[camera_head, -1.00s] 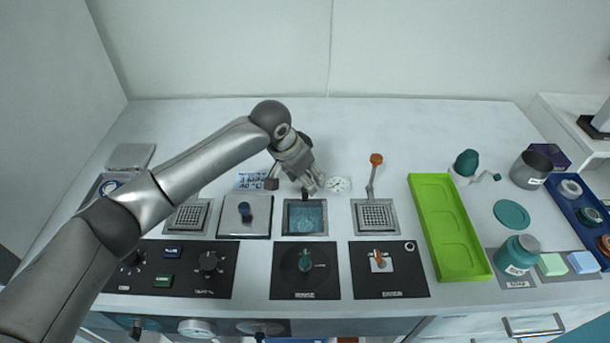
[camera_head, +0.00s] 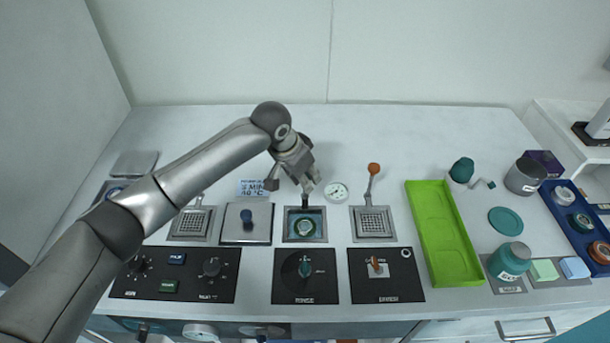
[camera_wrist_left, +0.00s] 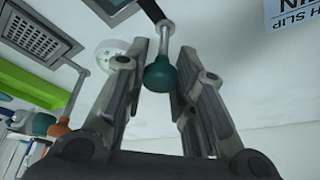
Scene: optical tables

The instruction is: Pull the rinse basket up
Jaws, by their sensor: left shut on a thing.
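The rinse tank (camera_head: 290,237) is a square metal-rimmed opening behind the panel marked RINSE. A rinse basket with a round, pale-ringed piece in it (camera_head: 305,227) now shows in the tank. My left gripper (camera_head: 307,184) is above the back edge of the tank, shut on the basket's handle. In the head view the fingers hide the knob. My right gripper is not in view.
A round white dial (camera_head: 336,191) lies close to my gripper. A green tray (camera_head: 440,235) stands farther right.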

